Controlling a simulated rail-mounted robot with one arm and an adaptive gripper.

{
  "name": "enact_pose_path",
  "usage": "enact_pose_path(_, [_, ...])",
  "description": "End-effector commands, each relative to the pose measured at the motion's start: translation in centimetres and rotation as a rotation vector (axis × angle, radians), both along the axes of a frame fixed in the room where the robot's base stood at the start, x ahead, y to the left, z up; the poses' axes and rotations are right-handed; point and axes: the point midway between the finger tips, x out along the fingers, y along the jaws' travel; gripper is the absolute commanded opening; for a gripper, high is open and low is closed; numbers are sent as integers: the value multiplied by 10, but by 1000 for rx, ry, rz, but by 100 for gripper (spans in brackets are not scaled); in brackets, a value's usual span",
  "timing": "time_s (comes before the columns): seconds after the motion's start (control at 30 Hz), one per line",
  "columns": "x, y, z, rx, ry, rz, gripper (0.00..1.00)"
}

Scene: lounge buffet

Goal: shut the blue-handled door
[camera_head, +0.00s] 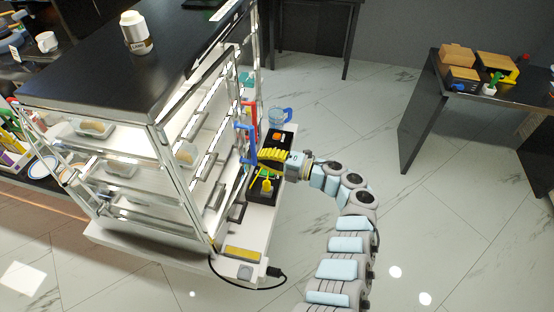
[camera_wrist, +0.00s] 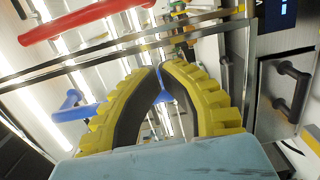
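The blue handle (camera_head: 250,147) is on the right side of the glass display cabinet (camera_head: 158,150), below a red handle (camera_head: 249,108). In the wrist view the blue handle (camera_wrist: 72,108) runs left to right behind my fingers, and the red handle (camera_wrist: 85,20) is at upper left. My gripper (camera_head: 262,157) has yellow ribbed fingers just right of the blue handle. In the wrist view its fingertips (camera_wrist: 160,66) come together, with blue showing behind them. No grip on the handle shows. I cannot tell how far the blue-handled door stands open.
A white ledge (camera_head: 247,240) with a yellow block and a cable juts out at the cabinet's base. A blue mug (camera_head: 280,116) stands beyond my gripper. A dark table (camera_head: 430,100) with boxes is at right. The tiled floor between is clear.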

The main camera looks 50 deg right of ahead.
Motion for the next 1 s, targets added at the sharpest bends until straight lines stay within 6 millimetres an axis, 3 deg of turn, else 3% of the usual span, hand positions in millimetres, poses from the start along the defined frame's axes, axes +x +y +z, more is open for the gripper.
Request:
enact_pose_path(0.3, [34,14,1,0,0,-2,0])
enact_pose_path(0.83, [41,17,-1,0,0,0,0])
enact_pose_path(1.0, [55,23,-4,-1,0,3,0])
